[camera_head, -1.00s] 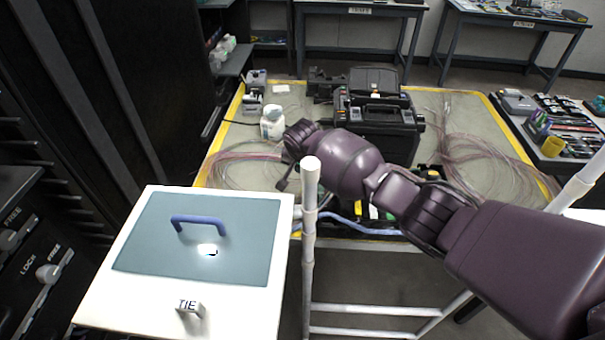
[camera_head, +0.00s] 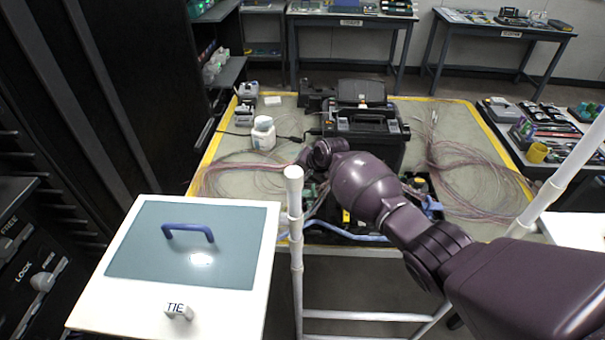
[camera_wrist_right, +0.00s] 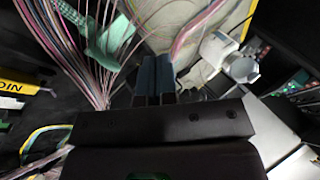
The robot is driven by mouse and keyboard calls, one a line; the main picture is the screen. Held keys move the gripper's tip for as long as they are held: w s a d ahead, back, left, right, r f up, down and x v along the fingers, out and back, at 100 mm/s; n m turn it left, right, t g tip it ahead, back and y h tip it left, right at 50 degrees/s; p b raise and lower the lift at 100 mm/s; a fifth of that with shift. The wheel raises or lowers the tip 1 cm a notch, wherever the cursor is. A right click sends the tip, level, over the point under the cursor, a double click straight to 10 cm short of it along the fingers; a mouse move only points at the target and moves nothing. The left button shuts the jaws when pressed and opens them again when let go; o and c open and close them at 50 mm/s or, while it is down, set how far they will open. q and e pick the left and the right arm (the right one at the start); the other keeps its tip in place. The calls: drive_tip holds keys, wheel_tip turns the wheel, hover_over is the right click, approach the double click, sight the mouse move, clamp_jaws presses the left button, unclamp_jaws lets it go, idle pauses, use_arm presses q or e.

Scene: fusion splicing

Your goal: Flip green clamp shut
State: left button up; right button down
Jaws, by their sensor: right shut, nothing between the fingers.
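In the right wrist view a pale green piece (camera_wrist_right: 108,42), which looks like the green clamp, lies left of my fingertips beside bundles of pink and white fibres. Its hinge is not clear, and I cannot tell how far open it stands. My right gripper (camera_wrist_right: 154,64) is shut and empty, its dark blue fingers side by side and apart from the green piece. In the head view my right arm reaches over the near edge of the worktable (camera_head: 229,168), and its fingertips cannot be made out there.
A black splicer case (camera_head: 365,130) stands behind my right wrist. A white bottle (camera_head: 263,134) stands left of it. Loose fibres (camera_head: 455,165) spread over the table's right side. A white box with a blue handle (camera_head: 188,232) and a white post (camera_head: 295,240) stand nearer.

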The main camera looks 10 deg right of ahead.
drive_tip(key=shift+r+p, duration=0.6)
use_arm(q)
drive_tip(key=shift+r, duration=0.7)
drive_tip(key=shift+s+f, duration=0.15)
